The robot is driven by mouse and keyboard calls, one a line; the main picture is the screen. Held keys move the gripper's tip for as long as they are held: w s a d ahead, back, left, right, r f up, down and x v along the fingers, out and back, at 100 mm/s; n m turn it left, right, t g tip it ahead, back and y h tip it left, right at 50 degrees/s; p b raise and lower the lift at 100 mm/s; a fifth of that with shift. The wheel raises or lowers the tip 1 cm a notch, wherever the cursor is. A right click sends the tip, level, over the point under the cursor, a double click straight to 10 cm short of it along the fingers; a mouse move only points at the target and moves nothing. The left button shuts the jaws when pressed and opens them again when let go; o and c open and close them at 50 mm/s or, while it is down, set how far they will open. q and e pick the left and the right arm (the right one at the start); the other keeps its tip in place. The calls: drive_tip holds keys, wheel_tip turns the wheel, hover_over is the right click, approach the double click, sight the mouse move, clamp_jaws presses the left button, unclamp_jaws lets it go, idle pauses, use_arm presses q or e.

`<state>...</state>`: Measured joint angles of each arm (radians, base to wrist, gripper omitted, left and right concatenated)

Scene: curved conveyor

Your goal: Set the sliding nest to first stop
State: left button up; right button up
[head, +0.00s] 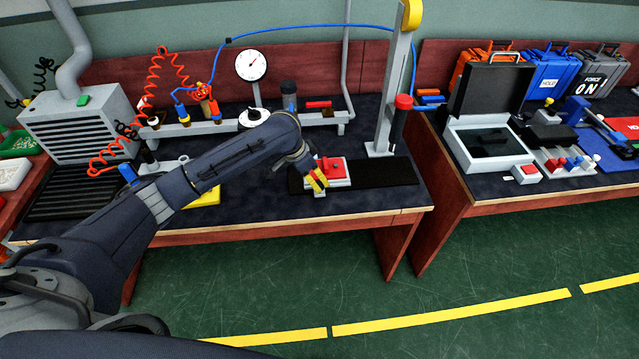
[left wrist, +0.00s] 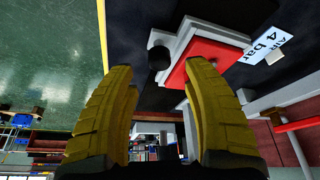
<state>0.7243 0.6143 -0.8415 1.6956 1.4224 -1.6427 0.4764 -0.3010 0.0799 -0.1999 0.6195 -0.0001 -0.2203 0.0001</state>
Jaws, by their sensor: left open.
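The sliding nest (head: 338,168) is a light grey block with a red top, sitting on a black rail (head: 390,172) on the left bench. In the left wrist view the nest's red top (left wrist: 208,58) and pale edge show close up, with a dark round knob (left wrist: 159,57) at its near corner. My left gripper (head: 316,182) is at the front left of the nest, its yellow fingers pointing down. In the left wrist view the fingers (left wrist: 157,70) are spread apart, with the knob just beyond the gap between their tips. I cannot tell whether they touch it. The stop marks cannot be made out.
A grey column (head: 391,85) with a red-topped black cylinder (head: 400,118) stands behind the rail. A gauge (head: 251,65) and a grey bar with fittings are at the back. A yellow plate (head: 205,196) lies left, under my forearm. A gap separates the right bench (head: 500,205).

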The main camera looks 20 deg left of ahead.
sight(320, 183)
use_arm(q)
drive_tip(key=shift+x, duration=2.1)
clamp_jaws()
